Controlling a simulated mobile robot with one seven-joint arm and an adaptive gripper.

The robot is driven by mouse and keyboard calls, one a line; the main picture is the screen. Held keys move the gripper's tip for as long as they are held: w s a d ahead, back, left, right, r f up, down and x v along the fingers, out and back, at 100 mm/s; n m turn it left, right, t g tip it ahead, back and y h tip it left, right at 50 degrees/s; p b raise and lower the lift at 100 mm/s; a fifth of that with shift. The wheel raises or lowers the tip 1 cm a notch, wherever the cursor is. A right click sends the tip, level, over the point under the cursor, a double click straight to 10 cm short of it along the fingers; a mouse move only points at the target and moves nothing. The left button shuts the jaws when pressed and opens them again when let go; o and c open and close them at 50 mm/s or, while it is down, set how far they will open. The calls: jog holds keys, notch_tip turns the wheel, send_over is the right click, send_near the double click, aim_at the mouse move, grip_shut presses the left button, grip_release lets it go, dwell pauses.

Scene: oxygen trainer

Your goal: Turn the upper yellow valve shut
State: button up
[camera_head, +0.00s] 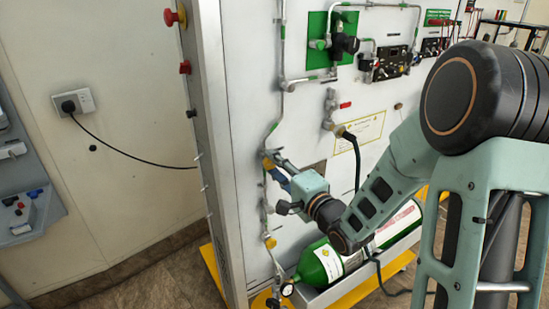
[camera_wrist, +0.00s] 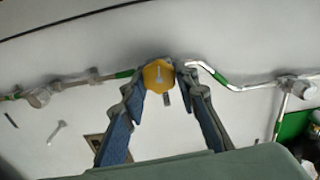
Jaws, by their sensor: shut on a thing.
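The upper yellow valve (camera_wrist: 158,75) shows in the wrist view as a yellow hexagonal knob with a pale mark on its face. It sits on a thin metal pipe with green bands. My gripper (camera_wrist: 160,83) has one finger on each side of the knob and is shut on it. In the head view my gripper (camera_head: 274,163) reaches the panel at the upper valve (camera_head: 267,163), which its fingers partly hide. A lower yellow valve (camera_head: 270,242) is on the same pipe, below my gripper and apart from it.
A green and white gas cylinder (camera_head: 320,265) lies in a grey tray below my arm. Regulators (camera_head: 343,44) and gauges are on the panel's upper part. A metal frame post (camera_head: 215,150) stands just left of the pipe. A black cable hangs from a wall socket (camera_head: 73,103).

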jog(key=shift+a+m+p, duration=0.1)
jog(key=shift+m+p, duration=5.2)
jog(key=shift+m, duration=2.5)
jog(key=shift+o, duration=0.2)
jog(key=o, duration=1.1)
jog(key=shift+f, duration=0.1)
jog(key=shift+s+d+f, duration=0.1)
jog(key=shift+s+d, duration=0.15)
jog(key=shift+s, duration=0.15)
jog(key=v, duration=1.1)
